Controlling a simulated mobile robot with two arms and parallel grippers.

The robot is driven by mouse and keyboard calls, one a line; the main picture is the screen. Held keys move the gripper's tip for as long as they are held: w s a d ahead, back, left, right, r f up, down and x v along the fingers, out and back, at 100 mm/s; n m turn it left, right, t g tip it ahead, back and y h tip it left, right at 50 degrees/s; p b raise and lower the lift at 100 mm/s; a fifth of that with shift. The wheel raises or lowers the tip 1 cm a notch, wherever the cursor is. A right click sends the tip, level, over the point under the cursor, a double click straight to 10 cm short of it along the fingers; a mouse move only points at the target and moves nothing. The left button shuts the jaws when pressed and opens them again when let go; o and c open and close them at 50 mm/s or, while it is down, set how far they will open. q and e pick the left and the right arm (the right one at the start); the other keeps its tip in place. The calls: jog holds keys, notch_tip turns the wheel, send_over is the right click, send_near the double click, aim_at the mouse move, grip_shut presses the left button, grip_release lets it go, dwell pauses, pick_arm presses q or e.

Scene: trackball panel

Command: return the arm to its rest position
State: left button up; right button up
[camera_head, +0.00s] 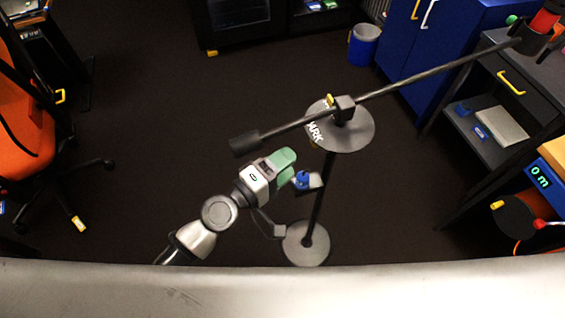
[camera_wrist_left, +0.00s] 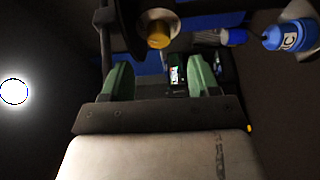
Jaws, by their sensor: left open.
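My left gripper (camera_head: 284,167) has green fingers and hangs over the floor beside a black stand, just left of its pole. In the left wrist view the gripper (camera_wrist_left: 160,76) has its two green fingers apart with nothing between them. A blue trackball-like piece (camera_head: 302,180) on a small grey panel (camera_head: 316,181) is on the stand, close to the fingers. In the left wrist view this blue piece (camera_wrist_left: 284,38) appears at the upper right, outside the fingers. My left arm comes in from the bottom. My right gripper does not show.
The stand has a round plate (camera_head: 352,128), a long dark bar (camera_head: 420,77) across it and a round base (camera_head: 305,246). A yellow-tipped part (camera_wrist_left: 158,34) is above the fingers in the wrist view. An orange chair (camera_head: 22,120) is left. Open floor (camera_head: 150,120) lies between.

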pick_arm(q)
jog(key=s+a+f+m+g+y, duration=0.1)
jog(key=a+f+y, duration=0.25)
jog(key=f, duration=0.65)
jog(key=s+a+f+m+g+y, duration=0.1)
jog(key=s+a+f+y, duration=0.3)
jog(key=f, duration=0.6)
jog(key=w+a+f+m+g+y, duration=0.15)
jog(key=a+f, duration=0.35)
jog(key=f, duration=0.5)
jog(key=s+a+f+m+g+y, duration=0.1)
jog(key=s+a+f+m+g, duration=0.1)
jog(key=s+f, duration=0.4)
jog(key=s+a+f+m+g+y, duration=0.2)
jog(key=s+a+f, duration=0.3)
jog(key=s, duration=0.8)
jog(key=s+a+f+m+g+y, duration=0.2)
jog(key=s+a+f+g, duration=0.1)
jog(key=s+f, duration=0.4)
jog(key=s+a, duration=0.1)
jog(key=s, duration=0.2)
jog(key=shift+s+a, duration=0.25)
jog(key=shift+s, duration=0.05)
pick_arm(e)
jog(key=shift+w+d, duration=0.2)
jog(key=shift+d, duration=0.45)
